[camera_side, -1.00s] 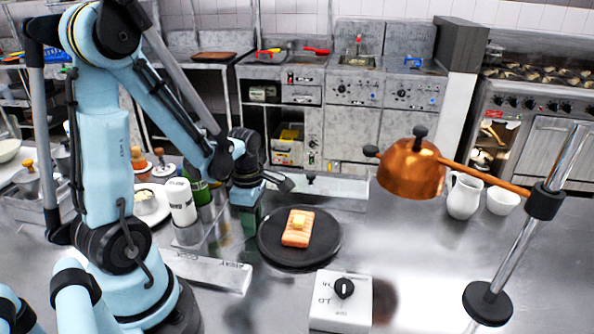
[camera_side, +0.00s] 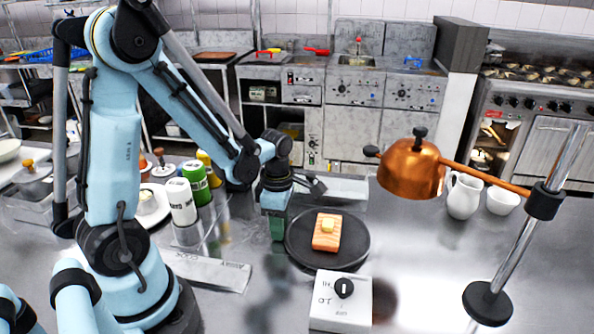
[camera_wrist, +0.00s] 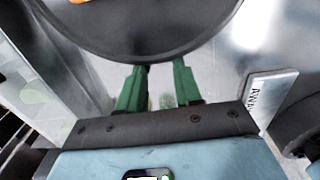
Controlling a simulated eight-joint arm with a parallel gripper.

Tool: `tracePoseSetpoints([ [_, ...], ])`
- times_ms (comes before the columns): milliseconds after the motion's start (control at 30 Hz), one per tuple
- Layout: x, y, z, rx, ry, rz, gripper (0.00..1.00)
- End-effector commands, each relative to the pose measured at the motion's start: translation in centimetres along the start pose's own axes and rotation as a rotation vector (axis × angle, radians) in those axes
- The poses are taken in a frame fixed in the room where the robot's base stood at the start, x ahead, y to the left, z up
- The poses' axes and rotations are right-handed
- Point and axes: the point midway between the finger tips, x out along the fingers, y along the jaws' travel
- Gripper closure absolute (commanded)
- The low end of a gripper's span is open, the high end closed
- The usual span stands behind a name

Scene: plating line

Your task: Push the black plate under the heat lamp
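The black plate (camera_side: 357,244) lies flat on the steel counter and carries a piece of salmon (camera_side: 326,238) with a yellow pat on top. The copper heat lamp (camera_side: 411,170) hangs on an arm to the right of the plate; the plate is left of the shade. My gripper (camera_side: 277,228) is low at the plate's left edge, its green fingers pointing down. In the wrist view, my gripper (camera_wrist: 159,67) has its two fingers apart with nothing between them, tips at the rim of the plate (camera_wrist: 140,30). Exact contact is hard to tell.
A white control box (camera_side: 340,302) with a black knob stands just in front of the plate. The lamp's round base (camera_side: 487,303) is at the front right. A white jug (camera_side: 464,196) and bowl (camera_side: 502,201) stand behind the lamp. Counter beneath the lamp is clear.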

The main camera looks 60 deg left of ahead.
Motion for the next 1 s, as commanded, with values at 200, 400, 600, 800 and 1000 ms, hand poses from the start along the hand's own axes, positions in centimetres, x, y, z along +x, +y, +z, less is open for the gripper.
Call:
tracePoseSetpoints([
  [200, 0.0, 0.0, 1.5, 0.002, -0.001, 0.0, 0.66],
  [400, 0.0, 0.0, 2.7, 0.002, -0.001, 0.0, 0.66],
  [600, 0.0, 0.0, 4.0, 0.002, -0.001, 0.0, 0.66],
  [800, 0.0, 0.0, 5.2, 0.002, -0.001, 0.0, 0.66],
  [1000, 0.0, 0.0, 6.5, 0.002, -0.001, 0.0, 0.66],
])
